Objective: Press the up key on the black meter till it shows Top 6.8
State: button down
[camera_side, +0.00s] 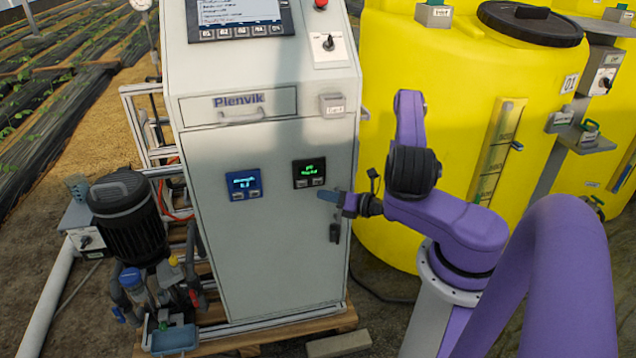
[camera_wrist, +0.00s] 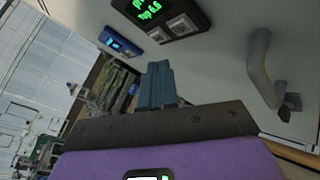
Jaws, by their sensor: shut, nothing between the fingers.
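The black meter (camera_side: 308,173) is on the front of the grey cabinet, with green text and two pale keys below its display. In the wrist view the black meter (camera_wrist: 165,17) is cut off at the top edge; its lower line seems to read Top 6.6. Its keys (camera_wrist: 182,25) show there, but I cannot read their marks. My gripper (camera_side: 321,195) is shut and empty, its blue fingertips just below and in front of the meter's right key. In the wrist view the fingertips (camera_wrist: 158,68) look apart from the keys.
A blue meter (camera_side: 244,184) sits left of the black one. A door handle (camera_side: 335,232) stands out below right of my fingertips; it also shows in the wrist view (camera_wrist: 262,70). Yellow tanks (camera_side: 440,110) stand to the right, and a black motor (camera_side: 128,215) to the left.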

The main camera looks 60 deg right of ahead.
jog(key=shift+s+a, duration=0.85)
jog(key=shift+s, duration=0.05)
dwell(2.5)
jog(key=s+a, duration=0.2)
jog(key=shift+s+a, duration=0.3)
jog(key=shift+a, duration=0.05)
jog(key=shift+w, duration=0.1)
send_near(307, 184)
jog(key=shift+w+a+f, duration=0.15)
jog(key=shift+w, duration=0.7)
jog(key=shift+w+a+f, duration=0.15)
jog(key=shift+w+f, duration=0.05)
jog(key=shift+w, duration=0.65)
jog(key=shift+w+d, duration=0.1)
jog(key=shift+d, duration=0.05)
dwell(1.1)
jog(key=shift+w+d, duration=0.15)
dwell(0.5)
